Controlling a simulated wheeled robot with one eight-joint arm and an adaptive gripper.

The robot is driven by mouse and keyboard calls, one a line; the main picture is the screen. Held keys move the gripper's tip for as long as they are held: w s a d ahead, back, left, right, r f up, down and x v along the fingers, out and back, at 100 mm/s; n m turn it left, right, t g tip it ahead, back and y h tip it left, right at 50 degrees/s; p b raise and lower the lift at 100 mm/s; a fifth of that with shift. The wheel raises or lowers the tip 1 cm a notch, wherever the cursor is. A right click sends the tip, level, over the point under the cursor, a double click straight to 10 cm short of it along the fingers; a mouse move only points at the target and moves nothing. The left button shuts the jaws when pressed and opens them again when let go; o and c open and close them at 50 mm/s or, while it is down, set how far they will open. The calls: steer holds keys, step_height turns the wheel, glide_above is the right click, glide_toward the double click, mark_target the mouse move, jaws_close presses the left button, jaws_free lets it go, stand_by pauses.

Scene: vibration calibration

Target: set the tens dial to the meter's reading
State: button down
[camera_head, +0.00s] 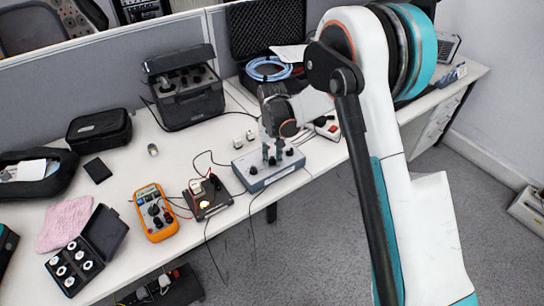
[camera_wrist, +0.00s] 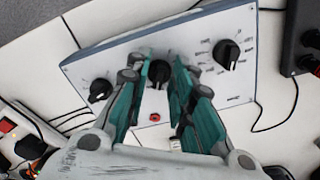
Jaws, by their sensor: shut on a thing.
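The grey dial box (camera_head: 262,181) stands on the white table. In the wrist view, its pale face (camera_wrist: 205,88) carries three black dials: a left dial (camera_wrist: 100,90), a middle dial (camera_wrist: 158,73) and a right dial (camera_wrist: 226,54). My gripper (camera_wrist: 159,66) points down at the box, its teal fingers shut on the middle dial from both sides; it shows in the head view (camera_head: 272,157). The dial labels are too small to read, so I cannot tell which is tens. The orange meter (camera_head: 155,212) lies left of the box; its reading is not legible.
A black module (camera_head: 207,196) with a lit lamp and wires stands between meter and dial box. Thin black leads hang over the table's front edge. A black case (camera_head: 185,90) stands behind. A box with a red switch (camera_head: 327,127) lies close on the right.

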mark_target(273, 159)
steer(key=shift+n, duration=1.5)
steer(key=c, duration=1.4)
jaws_free()
step_height(273, 159, up, 12)
